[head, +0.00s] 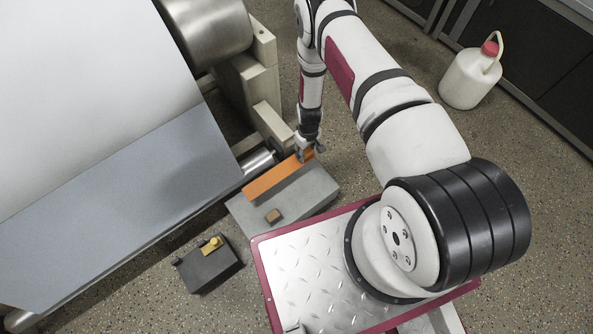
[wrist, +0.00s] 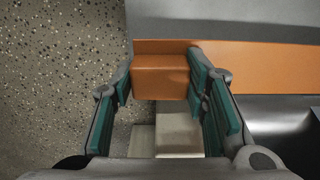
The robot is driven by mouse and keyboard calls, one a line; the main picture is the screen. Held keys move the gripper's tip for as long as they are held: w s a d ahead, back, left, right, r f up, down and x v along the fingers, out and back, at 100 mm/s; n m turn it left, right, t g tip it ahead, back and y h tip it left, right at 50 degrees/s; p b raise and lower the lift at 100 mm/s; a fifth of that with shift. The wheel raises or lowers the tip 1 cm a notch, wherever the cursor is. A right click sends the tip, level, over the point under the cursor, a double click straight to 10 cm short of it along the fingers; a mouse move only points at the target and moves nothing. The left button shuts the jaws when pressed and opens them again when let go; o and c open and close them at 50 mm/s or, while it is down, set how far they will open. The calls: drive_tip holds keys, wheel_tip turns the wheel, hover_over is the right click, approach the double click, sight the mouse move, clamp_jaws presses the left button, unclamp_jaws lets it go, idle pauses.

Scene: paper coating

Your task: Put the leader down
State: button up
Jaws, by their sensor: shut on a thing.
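The leader, which I take to be the long orange strip (head: 277,178), lies along the far side of a grey slab (head: 308,193) in the head view. My gripper (head: 308,152) is shut on this end, with one teal pad on each side. The strip runs off to the right in the wrist view (wrist: 270,68). I cannot tell whether it touches the slab or hangs just above it. My fingers hide part of the held end.
A large roller with a white and grey sheet (head: 110,150) stands at left, its beige frame (head: 262,75) close to my gripper. A small tan block (head: 273,216) sits on the slab. A dark box with a brass piece (head: 208,264) is on the floor. A white jug (head: 470,80) stands far right.

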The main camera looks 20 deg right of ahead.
drive_tip(key=shift+f+b, duration=1.05)
drive_tip(key=shift+f, duration=2.35)
drive_tip(key=o, duration=1.2)
